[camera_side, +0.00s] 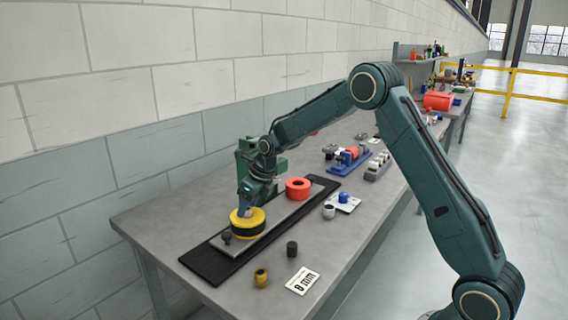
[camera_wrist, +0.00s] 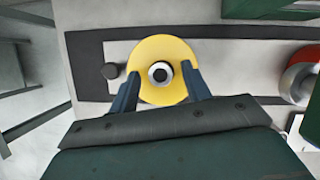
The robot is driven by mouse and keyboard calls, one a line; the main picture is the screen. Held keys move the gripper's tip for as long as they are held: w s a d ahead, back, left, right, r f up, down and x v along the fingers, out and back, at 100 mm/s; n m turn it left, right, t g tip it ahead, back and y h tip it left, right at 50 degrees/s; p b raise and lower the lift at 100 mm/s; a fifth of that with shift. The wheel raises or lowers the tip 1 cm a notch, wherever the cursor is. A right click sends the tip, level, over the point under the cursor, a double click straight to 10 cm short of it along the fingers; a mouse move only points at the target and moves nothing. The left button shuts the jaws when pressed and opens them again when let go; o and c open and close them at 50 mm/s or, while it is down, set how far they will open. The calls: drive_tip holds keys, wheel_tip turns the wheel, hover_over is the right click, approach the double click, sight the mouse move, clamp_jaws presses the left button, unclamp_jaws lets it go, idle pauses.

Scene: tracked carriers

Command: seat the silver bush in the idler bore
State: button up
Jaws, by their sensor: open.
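The yellow idler wheel (camera_side: 260,222) with a black band lies flat on the grey carrier bar near its near end. In the wrist view, a silver ring with a dark centre, seemingly the silver bush (camera_wrist: 152,74), is at the middle of the yellow face (camera_wrist: 160,47), in line with the bore. I cannot tell how deep it sits. My gripper (camera_side: 246,208) is over the wheel. In the wrist view, the fingers of my gripper (camera_wrist: 161,76) are apart on either side of the ring, with visible gaps. My fingers partly hide the bore in the side view.
A red wheel (camera_side: 298,183) is farther along the bar, and a dark knob (camera_side: 227,236) is at its near end. A silver cylinder (camera_side: 328,212), black cylinder (camera_side: 292,248), brass piece (camera_side: 261,278) and printed card (camera_side: 303,281) lie toward the table front. A green machine (camera_side: 262,165) stands by the wall.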

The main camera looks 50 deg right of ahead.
drive_tip(key=v, duration=1.1)
drive_tip(key=shift+r, duration=0.3)
drive_tip(key=shift+s, duration=0.15)
drive_tip(key=s+a+r+n, duration=0.3)
drive_tip(key=s+r+n, duration=0.2)
drive_tip(key=s+n, duration=0.4)
drive_tip(key=s+a+r+n, duration=0.4)
drive_tip(key=s+n, duration=0.5)
drive_tip(key=s+a+f+n, duration=0.1)
drive_tip(key=s+n, duration=0.7)
drive_tip(key=s+f+n+t, duration=0.1)
drive_tip(key=s+f+n, duration=0.1)
drive_tip(key=s+n, duration=0.5)
drive_tip(key=shift+s+a+n+h, duration=0.4)
drive_tip(key=shift+s, duration=0.7)
